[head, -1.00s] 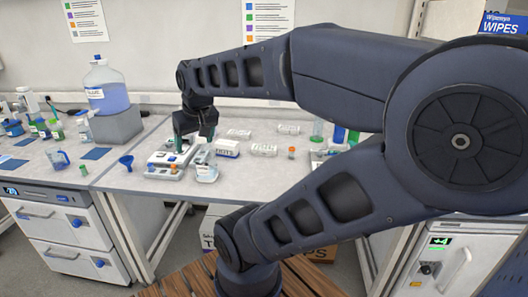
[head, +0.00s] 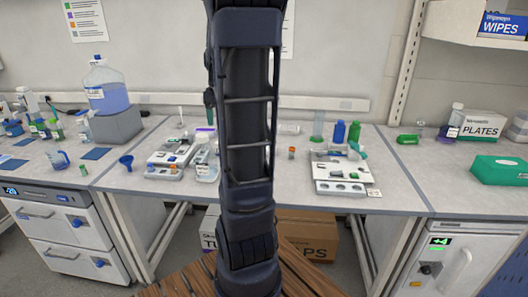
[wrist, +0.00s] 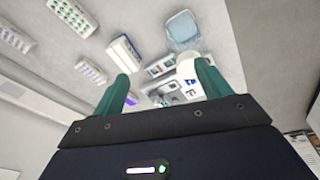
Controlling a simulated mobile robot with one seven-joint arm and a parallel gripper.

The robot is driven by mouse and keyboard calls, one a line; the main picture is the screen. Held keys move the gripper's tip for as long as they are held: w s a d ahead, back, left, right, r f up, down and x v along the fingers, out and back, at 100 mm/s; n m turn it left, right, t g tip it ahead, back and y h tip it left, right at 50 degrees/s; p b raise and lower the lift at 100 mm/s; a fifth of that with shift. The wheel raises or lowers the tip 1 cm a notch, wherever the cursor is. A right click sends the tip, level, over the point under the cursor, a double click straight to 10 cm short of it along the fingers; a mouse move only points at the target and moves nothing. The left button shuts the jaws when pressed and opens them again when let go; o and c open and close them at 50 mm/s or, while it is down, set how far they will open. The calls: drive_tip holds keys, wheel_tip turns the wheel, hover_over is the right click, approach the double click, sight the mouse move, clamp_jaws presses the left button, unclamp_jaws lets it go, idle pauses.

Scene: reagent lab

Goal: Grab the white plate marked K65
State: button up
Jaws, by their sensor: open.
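Several white plates lie on the bench in the wrist view: one at the top left (wrist: 72,15), one at the far left edge (wrist: 17,40) and one just left of my left finger (wrist: 91,72). Their marks are too small to read, so I cannot tell which is K65.
A white device (head: 173,160) stands left of my upright arm, and a white rack (head: 338,172) stands to the right. Blue and green bottles (head: 340,132) stand behind the rack. A green box (head: 500,170) is at far right. Bare bench (head: 400,190) lies right of the rack.

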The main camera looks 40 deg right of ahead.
drive_tip(key=w+d+f+n+g, duration=0.1)
drive_tip(key=w+d+f, duration=0.1)
drive_tip(key=d+f, duration=0.5)
drive_tip(key=w+d+f+n, duration=0.2)
drive_tip(key=d+f, duration=0.1)
drive_tip(key=d, duration=0.7)
drive_tip(key=w+d+f+n+g, duration=0.1)
drive_tip(key=d+f, duration=0.4)
drive_tip(key=d, duration=0.4)
drive_tip(key=shift+w+d+f, duration=0.15)
drive_tip(key=shift+f, duration=2.65)
drive_tip(key=shift+w+d+f, duration=0.1)
drive_tip(key=shift+f, duration=2.7)
drive_tip(key=c, duration=1.1)
drive_tip(key=shift+r, duration=0.15)
